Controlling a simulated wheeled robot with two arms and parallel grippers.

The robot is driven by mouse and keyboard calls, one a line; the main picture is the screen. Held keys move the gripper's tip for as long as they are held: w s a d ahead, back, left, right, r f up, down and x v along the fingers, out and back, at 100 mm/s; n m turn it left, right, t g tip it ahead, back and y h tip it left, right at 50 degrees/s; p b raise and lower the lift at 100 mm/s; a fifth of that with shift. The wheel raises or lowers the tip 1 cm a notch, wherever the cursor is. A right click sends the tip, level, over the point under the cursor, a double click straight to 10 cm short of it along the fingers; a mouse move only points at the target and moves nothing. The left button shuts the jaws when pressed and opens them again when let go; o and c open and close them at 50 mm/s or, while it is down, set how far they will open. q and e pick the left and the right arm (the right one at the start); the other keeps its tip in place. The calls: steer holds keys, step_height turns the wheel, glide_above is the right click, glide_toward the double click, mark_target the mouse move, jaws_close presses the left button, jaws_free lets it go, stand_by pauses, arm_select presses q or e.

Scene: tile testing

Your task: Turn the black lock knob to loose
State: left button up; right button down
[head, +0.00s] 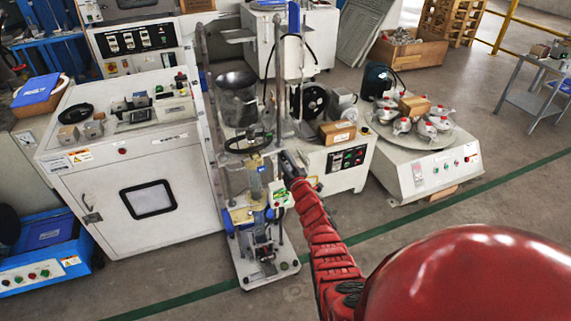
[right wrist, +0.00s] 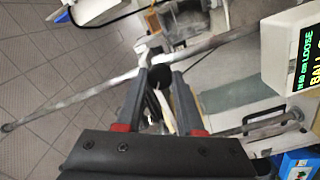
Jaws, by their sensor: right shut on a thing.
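My right gripper (head: 291,164) reaches in from the lower right in the head view, against the right side of the tall metal test stand (head: 265,270). In the right wrist view its two fingers (right wrist: 159,78) are closed around the dark round end of the black lock knob (right wrist: 158,74), one on each side. A pale metal fitting and rods of the stand meet just beyond the fingertips. In the head view the knob cannot be made out behind the gripper. Which way the knob is turned cannot be told. My left gripper is not in view.
A black handwheel (head: 248,145) is on the stand. A white cabinet (head: 110,200) stands left, a round-table machine (head: 430,170) right. Floor is open in front.

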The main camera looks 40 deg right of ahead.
steer(key=n+b, duration=0.2)
steer(key=n, duration=0.1)
steer(key=n+b, duration=0.1)
steer(key=shift+f+n+b, duration=0.3)
steer(key=shift+r+n+y+b, duration=0.15)
steer(key=shift+n+b, duration=0.45)
steer(key=shift+n, duration=0.15)
steer(key=shift+r+n+y+b, duration=0.1)
steer(key=shift+n+y+b, duration=0.05)
steer(key=shift+n+b, duration=0.5)
steer(key=shift+n, duration=0.3)
steer(key=c, duration=0.5)
jaws_free()
steer(key=shift+s, duration=0.1)
